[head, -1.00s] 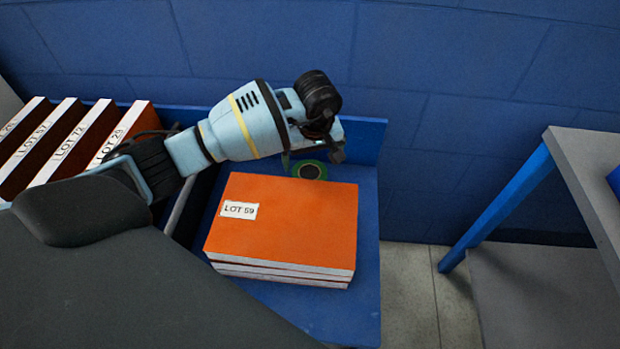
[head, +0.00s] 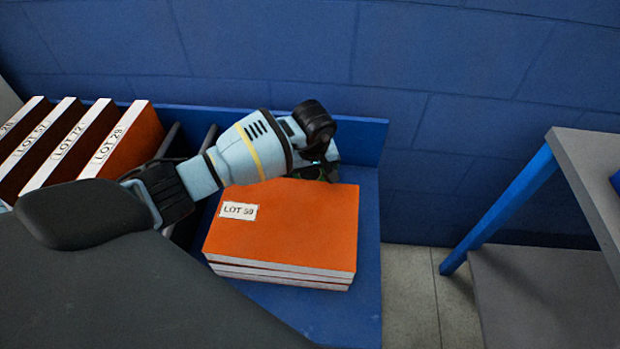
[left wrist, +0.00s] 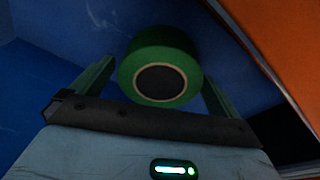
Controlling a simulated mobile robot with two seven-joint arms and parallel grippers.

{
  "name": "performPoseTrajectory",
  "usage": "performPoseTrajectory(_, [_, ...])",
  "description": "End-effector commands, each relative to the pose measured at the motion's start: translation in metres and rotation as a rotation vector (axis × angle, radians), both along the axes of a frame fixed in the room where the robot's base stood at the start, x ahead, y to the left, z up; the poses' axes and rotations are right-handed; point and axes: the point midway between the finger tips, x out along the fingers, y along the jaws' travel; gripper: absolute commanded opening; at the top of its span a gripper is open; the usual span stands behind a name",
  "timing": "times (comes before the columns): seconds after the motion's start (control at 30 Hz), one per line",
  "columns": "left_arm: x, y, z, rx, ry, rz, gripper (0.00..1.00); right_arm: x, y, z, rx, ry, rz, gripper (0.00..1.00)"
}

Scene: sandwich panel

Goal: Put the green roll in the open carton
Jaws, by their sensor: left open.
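The green roll (left wrist: 160,65) shows in the left wrist view, with a pale ring and a dark centre. It lies between the two fingers of my left gripper (left wrist: 155,88), which are apart on either side of it. In the head view my left gripper (head: 318,172) is low behind the orange stack, at the back of the blue surface, and hides most or all of the roll. I cannot tell whether the fingers touch the roll. My right gripper and an open carton are not in view.
An orange-topped stack of panels (head: 290,230) marked LOT 59 lies just in front of my left gripper on the blue bench (head: 366,250). Several upright panels (head: 135,140) stand at left. A blue wall is behind. A grey table (head: 590,170) stands at right.

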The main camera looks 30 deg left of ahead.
Motion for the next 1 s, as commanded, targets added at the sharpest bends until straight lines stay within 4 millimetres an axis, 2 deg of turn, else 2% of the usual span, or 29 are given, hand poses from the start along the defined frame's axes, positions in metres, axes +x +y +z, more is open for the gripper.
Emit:
performPoseTrajectory(0.03, [0.0,0.0,0.0,0.0,0.0,0.0,1.0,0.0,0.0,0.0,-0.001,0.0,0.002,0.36])
performPoseTrajectory(0.4, [0.0,0.0,0.001,0.0,0.0,0.0,0.54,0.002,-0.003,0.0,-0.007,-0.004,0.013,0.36])
performPoseTrajectory(0.67, [0.001,0.0,0.006,0.001,-0.002,0.001,0.54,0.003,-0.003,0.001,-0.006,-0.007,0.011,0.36])
performPoseTrajectory(0.77, [0.001,0.0,0.019,0.002,-0.003,-0.001,0.54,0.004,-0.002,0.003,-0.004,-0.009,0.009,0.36])
performPoseTrajectory(1.0, [0.001,0.001,0.064,0.002,-0.005,0.0,0.54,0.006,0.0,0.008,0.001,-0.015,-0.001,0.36])
